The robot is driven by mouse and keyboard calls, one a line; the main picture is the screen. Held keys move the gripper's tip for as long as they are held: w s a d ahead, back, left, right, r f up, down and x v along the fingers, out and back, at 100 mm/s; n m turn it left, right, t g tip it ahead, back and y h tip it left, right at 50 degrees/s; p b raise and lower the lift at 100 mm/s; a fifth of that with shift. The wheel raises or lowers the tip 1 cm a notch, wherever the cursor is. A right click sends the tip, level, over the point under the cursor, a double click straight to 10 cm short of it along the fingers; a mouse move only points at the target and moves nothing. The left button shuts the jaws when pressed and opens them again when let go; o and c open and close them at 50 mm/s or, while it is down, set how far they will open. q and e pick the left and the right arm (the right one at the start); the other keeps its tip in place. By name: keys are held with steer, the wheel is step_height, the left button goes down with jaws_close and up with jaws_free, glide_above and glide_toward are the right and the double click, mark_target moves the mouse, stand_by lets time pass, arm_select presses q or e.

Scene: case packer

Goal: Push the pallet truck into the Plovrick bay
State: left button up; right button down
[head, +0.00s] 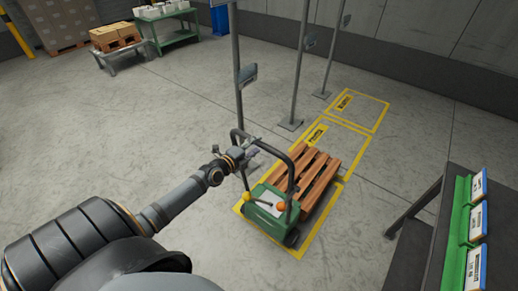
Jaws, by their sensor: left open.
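A green pallet truck (268,207) with a dark loop handle stands on the floor at centre right. A wooden pallet (313,178) rests on its far side. The truck and pallet stand over yellow-outlined floor bays. One bay label (316,136) shows just beyond the pallet, and another bay label (343,103) lies in the farthest bay (368,108). The lettering is too small to read surely, so I cannot tell which bay is Plovrick. My left gripper (248,153) is open at the handle's left side; contact is unclear. My right gripper is not in view.
Grey sign posts (299,65) with floor plates line the bays' left side. A dark table with a green rack (458,230) of white boxes stands at right. A green table (171,38) and a box cart (122,52) stand far back. The left floor is clear.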

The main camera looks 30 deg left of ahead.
arm_select(q)
steer(key=shift+d+x, duration=0.2)
steer(key=shift+x, duration=1.1)
steer(key=shift+r, duration=0.1)
steer(key=shift+a, duration=0.1)
jaws_close()
steer(key=shift+w, duration=0.1)
